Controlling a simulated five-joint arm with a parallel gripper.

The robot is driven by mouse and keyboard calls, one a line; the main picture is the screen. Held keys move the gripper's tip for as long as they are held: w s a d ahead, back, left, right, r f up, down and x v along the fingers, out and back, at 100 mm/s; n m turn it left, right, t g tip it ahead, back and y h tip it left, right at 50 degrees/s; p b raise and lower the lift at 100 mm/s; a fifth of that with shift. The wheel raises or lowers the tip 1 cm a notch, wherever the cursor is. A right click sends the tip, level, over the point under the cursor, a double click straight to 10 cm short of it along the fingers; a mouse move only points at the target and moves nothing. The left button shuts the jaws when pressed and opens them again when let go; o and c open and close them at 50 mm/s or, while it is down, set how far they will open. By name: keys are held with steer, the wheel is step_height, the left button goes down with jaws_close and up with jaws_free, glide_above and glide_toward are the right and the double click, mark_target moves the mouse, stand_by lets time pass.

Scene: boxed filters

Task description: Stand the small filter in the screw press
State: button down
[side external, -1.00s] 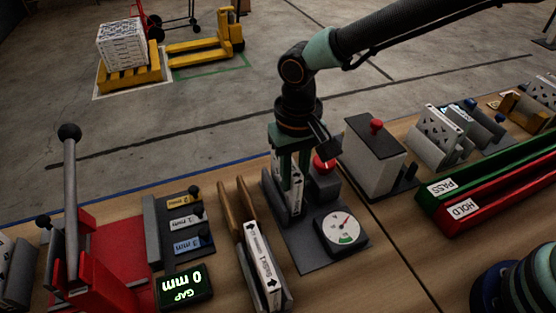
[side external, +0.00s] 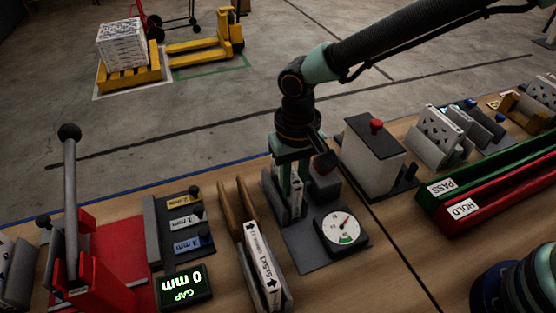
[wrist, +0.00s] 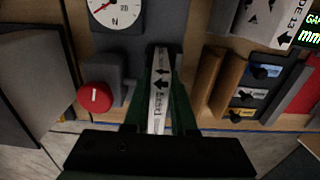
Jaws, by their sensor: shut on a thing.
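The small filter (side external: 296,198) is a thin white panel with black arrows on its edge. My gripper (side external: 290,182) is shut on it, with green fingers on both sides, and holds it upright. The filter also shows edge-on between the fingers in the wrist view (wrist: 160,88). The screw press (side external: 310,258) has a grey base, a grey upright jaw, a round dial and a red knob (wrist: 95,97). The filter's lower part is down between the press's grey parts. I cannot tell whether it touches the base. My gripper partly hides the knob in the side view.
A larger white filter (side external: 262,262) stands in a rack with wooden posts left of the press. A grey box with a red button (side external: 374,150) stands to the right. A red lever press (side external: 92,270) and a gap display (side external: 184,287) are at the left.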

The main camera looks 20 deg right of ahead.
steer(key=c, duration=0.7)
jaws_free()
steer(key=shift+o, duration=0.2)
step_height(320, 180, up, 11)
steer(key=shift+r, duration=0.15)
steer(key=d+r+t, duration=0.1)
steer(key=d+r, duration=0.2)
steer(key=d, duration=0.4)
steer(key=d+r+t, duration=0.1)
steer(key=d+r, duration=0.3)
steer(key=d, duration=0.3)
steer(key=s+d+t, duration=0.1)
steer(key=s+d, duration=0.2)
steer(key=d, duration=0.4)
steer(key=s+d+t, duration=0.2)
steer(key=s+d, duration=0.1)
steer(key=d, duration=0.4)
steer(key=shift+s+d+f+t, duration=0.2)
steer(key=shift+s+f+t, duration=0.1)
steer(key=shift+f, duration=0.1)
